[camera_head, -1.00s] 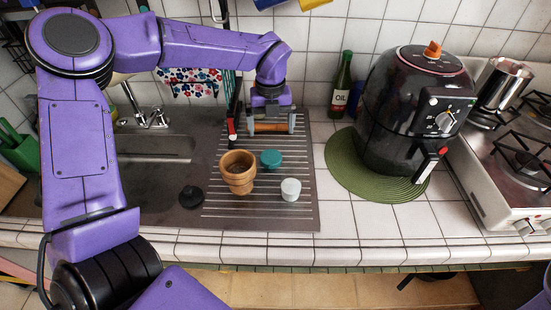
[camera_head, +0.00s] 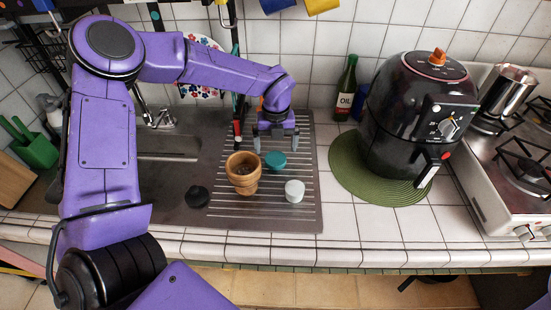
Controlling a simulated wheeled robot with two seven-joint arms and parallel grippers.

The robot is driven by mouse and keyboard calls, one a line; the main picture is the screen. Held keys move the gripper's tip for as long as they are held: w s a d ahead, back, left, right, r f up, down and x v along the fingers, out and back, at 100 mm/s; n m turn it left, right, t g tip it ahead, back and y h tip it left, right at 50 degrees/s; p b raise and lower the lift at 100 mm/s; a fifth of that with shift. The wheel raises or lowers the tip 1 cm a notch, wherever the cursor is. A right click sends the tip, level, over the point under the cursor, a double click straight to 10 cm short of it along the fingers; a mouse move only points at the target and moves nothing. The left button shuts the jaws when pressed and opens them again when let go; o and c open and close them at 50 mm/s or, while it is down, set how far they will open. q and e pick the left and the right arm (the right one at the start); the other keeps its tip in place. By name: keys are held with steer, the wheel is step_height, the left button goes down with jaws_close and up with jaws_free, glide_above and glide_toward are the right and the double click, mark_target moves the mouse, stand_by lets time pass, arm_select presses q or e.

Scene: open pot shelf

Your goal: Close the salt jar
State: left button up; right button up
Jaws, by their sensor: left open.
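An open, round, light-brown jar (camera_head: 243,172) stands on the ribbed drainboard, with a dark hollow at its top. No label shows which container is the salt jar. A small teal container (camera_head: 275,160) stands just to its right, and a white one (camera_head: 294,191) stands nearer the front edge. My right gripper is not in view.
The steel sink (camera_head: 165,150) is to the left. A green oil bottle (camera_head: 346,88) stands near the wall. A black air fryer (camera_head: 415,115) sits on a green round mat (camera_head: 350,172), with the stove (camera_head: 495,185) beyond. The front drainboard strip is bare.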

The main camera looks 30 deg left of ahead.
mark_target(276, 158)
arm_select(q)
step_height(276, 158, down, 4)
steer(key=shift+s+r+p, duration=0.1)
steer(key=shift+s+p, duration=0.05)
steer(key=shift+p, duration=0.65)
steer(key=shift+f, duration=0.35)
steer(key=c, duration=1.1)
step_height(276, 158, up, 10)
steer(key=b, duration=0.3)
